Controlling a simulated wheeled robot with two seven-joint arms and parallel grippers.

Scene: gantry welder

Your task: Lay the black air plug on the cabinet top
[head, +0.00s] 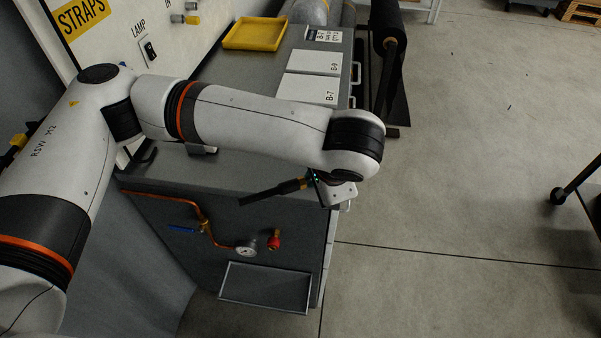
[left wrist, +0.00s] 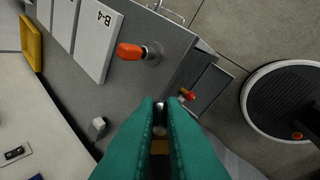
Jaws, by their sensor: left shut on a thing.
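My left gripper (head: 311,181) hangs over the front right part of the grey cabinet top (head: 225,170). It is shut on a dark, slim piece with a yellowish band, which appears to be the black air plug (head: 262,193). The plug points left and slightly down in the head view, near the top's front edge. I cannot tell whether it touches the top. In the left wrist view, the teal fingers (left wrist: 160,104) are closed together, with a small silver and brownish part of the held piece between them. My right gripper is not in view.
White sheets (head: 308,89) and a yellow tray (head: 255,33) lie farther back on the top. An orange-handled item (left wrist: 130,51) stands there in the wrist view.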

